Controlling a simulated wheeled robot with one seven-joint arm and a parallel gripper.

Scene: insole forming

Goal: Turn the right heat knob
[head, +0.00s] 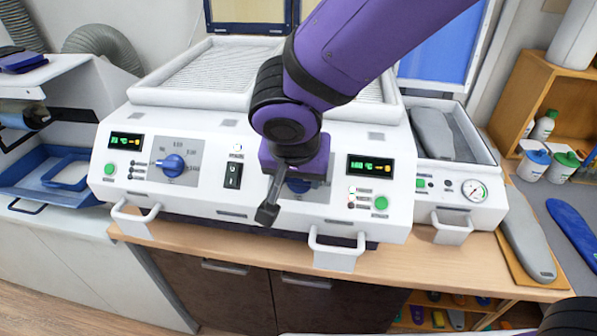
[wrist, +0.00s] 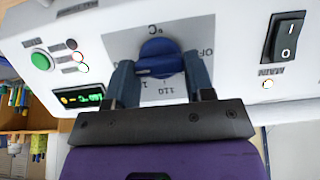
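The right heat knob is blue and sits on a grey dial plate on the white machine's front. In the head view the knob (head: 299,186) is mostly hidden behind my gripper (head: 270,208). In the wrist view, which is turned upside down, the knob (wrist: 158,52) shows in the middle with dial markings around it. My gripper (wrist: 160,66) is open there, with one finger on each side of the knob. A gap shows between each finger and the knob, so it holds nothing.
A matching left knob (head: 173,166) sits across the panel. A black rocker switch (head: 233,175) is just left of my gripper. A green display (head: 370,166) and green button (head: 381,203) are to the right. A white handle (head: 337,249) sticks out below.

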